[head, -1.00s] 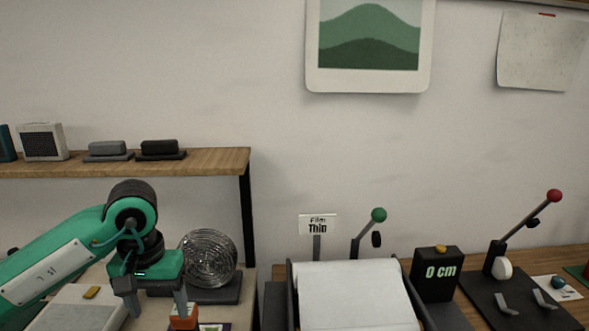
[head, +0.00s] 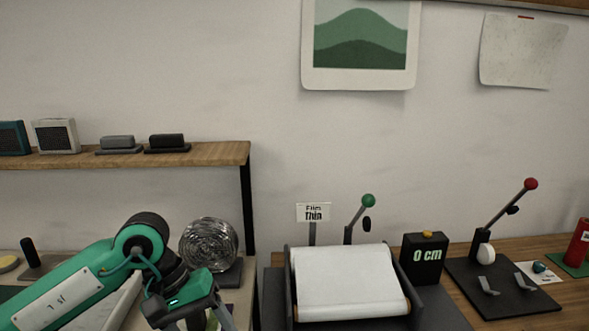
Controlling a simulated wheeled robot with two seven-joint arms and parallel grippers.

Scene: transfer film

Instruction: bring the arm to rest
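My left arm comes in from the lower left, with its green forearm and dark wrist in view. My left gripper (head: 208,322) is low in the picture, tilted, over the front of the left table. One grey finger shows at the far right edge of the gripper body, so it looks open. The other fingertip is hidden or cut off by the bottom edge. A small pale object shows by the fingers, too covered to name. My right arm and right gripper are out of view.
A silvery coil (head: 209,244) stands close behind the gripper. A shelf (head: 215,155) is above.

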